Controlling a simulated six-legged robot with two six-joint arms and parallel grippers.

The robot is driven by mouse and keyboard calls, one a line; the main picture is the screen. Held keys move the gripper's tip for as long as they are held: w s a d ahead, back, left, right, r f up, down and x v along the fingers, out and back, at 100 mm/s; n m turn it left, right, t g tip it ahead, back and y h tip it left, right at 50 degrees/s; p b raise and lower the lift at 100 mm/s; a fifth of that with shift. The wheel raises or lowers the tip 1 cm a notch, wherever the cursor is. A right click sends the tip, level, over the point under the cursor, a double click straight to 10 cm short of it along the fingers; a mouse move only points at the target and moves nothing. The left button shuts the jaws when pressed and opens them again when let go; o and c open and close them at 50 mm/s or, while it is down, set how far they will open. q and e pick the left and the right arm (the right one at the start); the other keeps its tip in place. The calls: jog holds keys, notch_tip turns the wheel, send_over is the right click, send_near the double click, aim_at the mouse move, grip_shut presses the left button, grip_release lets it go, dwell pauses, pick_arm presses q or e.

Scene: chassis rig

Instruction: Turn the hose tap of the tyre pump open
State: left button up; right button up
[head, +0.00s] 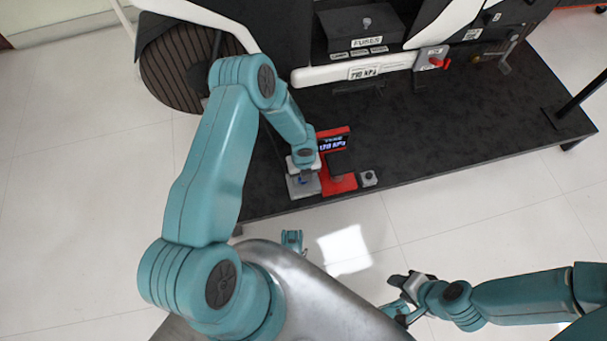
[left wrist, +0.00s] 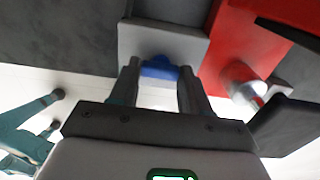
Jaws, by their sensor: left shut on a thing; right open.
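The red tyre pump (head: 342,184) stands near the platform's front edge, with a lit display (head: 333,143) at its back. A grey block (head: 303,188) adjoins its left side. In the left wrist view the block (left wrist: 190,46) carries a blue tap handle (left wrist: 158,68). My left gripper (head: 303,178) is over the block, and its fingers (left wrist: 159,78) are shut on the blue handle, one on each side. My gripper hides most of the handle in the head view. My right gripper (head: 403,292) is open and empty, low at the right, away from the pump.
The dark platform (head: 470,120) has free room to the right of the pump. Behind are a wheel (head: 185,68), a fuse box (head: 365,30), a "710 kPa" label and a red valve handle (head: 440,62).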

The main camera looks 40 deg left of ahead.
dwell(0.4)
pick_arm(q)
jog(key=o, duration=1.1)
jog(key=shift+c, duration=0.2)
jog(key=shift+r, duration=0.1)
notch_tip(320, 180, up, 16)
jog(key=p, duration=0.7)
jog(key=shift+r, duration=0.1)
